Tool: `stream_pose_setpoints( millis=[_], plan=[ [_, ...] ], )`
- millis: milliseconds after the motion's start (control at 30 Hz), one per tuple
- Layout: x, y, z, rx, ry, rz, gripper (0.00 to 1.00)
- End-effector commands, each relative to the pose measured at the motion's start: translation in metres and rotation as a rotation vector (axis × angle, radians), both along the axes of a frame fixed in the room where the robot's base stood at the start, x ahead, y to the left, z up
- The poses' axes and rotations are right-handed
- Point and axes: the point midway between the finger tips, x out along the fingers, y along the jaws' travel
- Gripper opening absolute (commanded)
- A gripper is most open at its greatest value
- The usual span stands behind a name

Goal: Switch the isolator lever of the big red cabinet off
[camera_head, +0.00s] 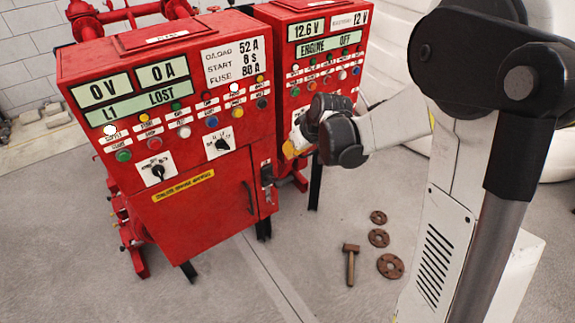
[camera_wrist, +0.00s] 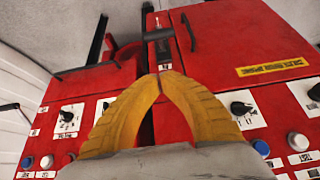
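The big red cabinet (camera_head: 205,200) stands at the left in the head view and fills the right of the wrist view (camera_wrist: 225,40). Its isolator lever (camera_head: 267,175) is a dark handle on a grey plate at the right edge of the front. In the wrist view, which is turned over, the lever (camera_wrist: 158,35) lies just beyond my fingertips, with a visible gap. My gripper (camera_head: 290,150) is in front of the cabinet's right edge, above and right of the lever. Its yellow fingers (camera_wrist: 161,77) meet at the tips with nothing between them.
A smaller red cabinet (camera_head: 322,50) stands just right, behind my gripper. A door handle (camera_head: 249,198) sticks out left of the lever. A hammer (camera_head: 350,262) and rusty flanges (camera_head: 390,266) lie on the floor. The floor in front is otherwise clear.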

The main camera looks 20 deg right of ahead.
Motion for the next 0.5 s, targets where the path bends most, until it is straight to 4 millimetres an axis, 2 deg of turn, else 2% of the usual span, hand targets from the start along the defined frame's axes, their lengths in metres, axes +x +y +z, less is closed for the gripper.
stream_pose_setpoints(
  millis=[167, 500],
  plan=[
    [0.013, 0.005, -0.024, -0.001, 0.0, 0.001, 0.0],
    [0.049, 0.017, -0.085, 0.001, -0.001, 0.001, 0.0]
  ],
)
